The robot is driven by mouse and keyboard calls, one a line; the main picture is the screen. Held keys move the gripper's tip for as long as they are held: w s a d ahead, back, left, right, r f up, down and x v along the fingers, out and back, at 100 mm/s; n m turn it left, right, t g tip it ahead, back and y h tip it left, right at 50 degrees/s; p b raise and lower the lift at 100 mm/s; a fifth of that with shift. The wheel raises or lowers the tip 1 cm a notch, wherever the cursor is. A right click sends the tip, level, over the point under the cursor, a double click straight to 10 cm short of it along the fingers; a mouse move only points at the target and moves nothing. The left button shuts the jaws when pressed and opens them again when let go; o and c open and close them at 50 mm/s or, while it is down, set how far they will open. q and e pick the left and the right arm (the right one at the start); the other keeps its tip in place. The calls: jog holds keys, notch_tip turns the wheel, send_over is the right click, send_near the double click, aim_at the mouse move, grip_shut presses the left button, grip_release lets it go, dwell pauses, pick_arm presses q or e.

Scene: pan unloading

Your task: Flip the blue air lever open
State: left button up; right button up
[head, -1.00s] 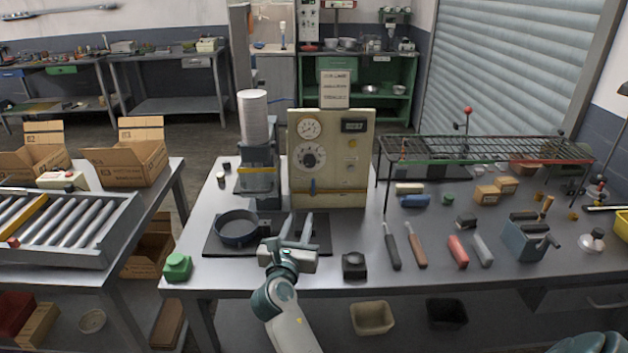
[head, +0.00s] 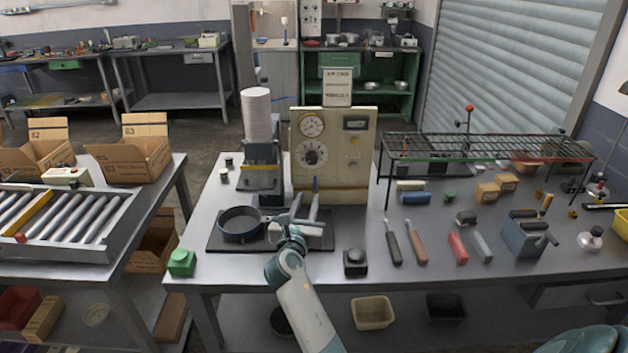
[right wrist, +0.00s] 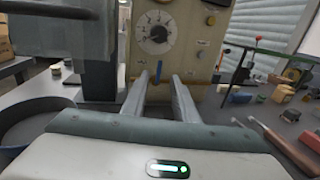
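The blue air lever (head: 315,184) is a small upright bar low on the front of the cream control panel (head: 360,165). It also shows in the right wrist view (right wrist: 159,70), standing upright between my fingertips as seen from there. My right gripper (head: 306,198) is open in front of the panel's lower part. In the right wrist view its fingers (right wrist: 160,78) are spread and point at the panel. I cannot tell how much depth separates the fingertips from the lever; no contact is visible. My left gripper is not in view.
A dark round pan (head: 240,224) sits on a black mat left of my right gripper. A stack of white discs (head: 257,115) stands on a machine left of the panel. A black block (head: 355,262), hand tools and a wire rack (head: 480,148) are to the right.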

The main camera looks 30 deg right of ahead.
aim_at(315, 179)
jog(key=p+x, duration=0.1)
jog(key=x, duration=0.9)
jog(key=shift+w+d, duration=0.2)
jog(key=shift+w, duration=0.05)
grip_shut()
